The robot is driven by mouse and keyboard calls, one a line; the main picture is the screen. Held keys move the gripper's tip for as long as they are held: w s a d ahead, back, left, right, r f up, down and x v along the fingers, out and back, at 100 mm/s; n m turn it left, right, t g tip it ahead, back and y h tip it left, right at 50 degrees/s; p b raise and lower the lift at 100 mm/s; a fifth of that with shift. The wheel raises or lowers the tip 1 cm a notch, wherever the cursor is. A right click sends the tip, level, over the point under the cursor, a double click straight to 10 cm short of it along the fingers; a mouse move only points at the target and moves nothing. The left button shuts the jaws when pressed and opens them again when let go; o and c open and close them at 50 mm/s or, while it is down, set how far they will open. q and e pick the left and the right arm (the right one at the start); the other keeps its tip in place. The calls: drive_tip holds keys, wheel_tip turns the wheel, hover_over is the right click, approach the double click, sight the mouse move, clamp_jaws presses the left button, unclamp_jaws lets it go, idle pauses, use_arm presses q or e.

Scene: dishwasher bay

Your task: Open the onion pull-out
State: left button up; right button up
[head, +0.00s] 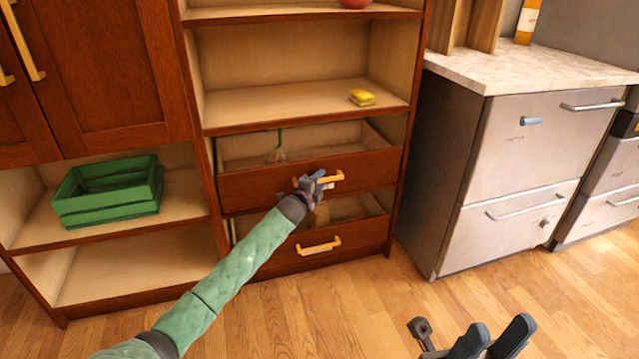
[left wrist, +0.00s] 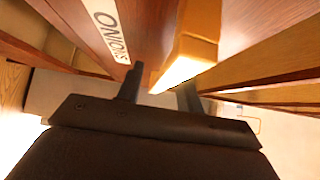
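The pull-out with a white ONIONS label (left wrist: 108,28) shows in the left wrist view. Its yellow handle (left wrist: 198,38) reaches between my left gripper's fingers (left wrist: 160,90); I cannot tell whether both touch it. In the head view my left gripper (head: 316,184) is at the handle (head: 333,178) of the upper wooden drawer (head: 255,188) and partly covers it. The drawer's inside shows above its front, with a small item on a green hook there. My right gripper (head: 492,340) is at the bottom, apart from the cabinet, with its fingers apart and empty.
A lower drawer (head: 355,238) with its own yellow handle (head: 318,246) sits below. A green crate (head: 108,190) stands on the left shelf and a yellow sponge (head: 362,98) on the shelf above. A grey dishwasher unit (head: 500,180) stands right. The wooden floor in front is clear.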

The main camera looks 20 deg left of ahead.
use_arm(q)
clamp_jaws()
drive_tip(key=shift+d, duration=0.1)
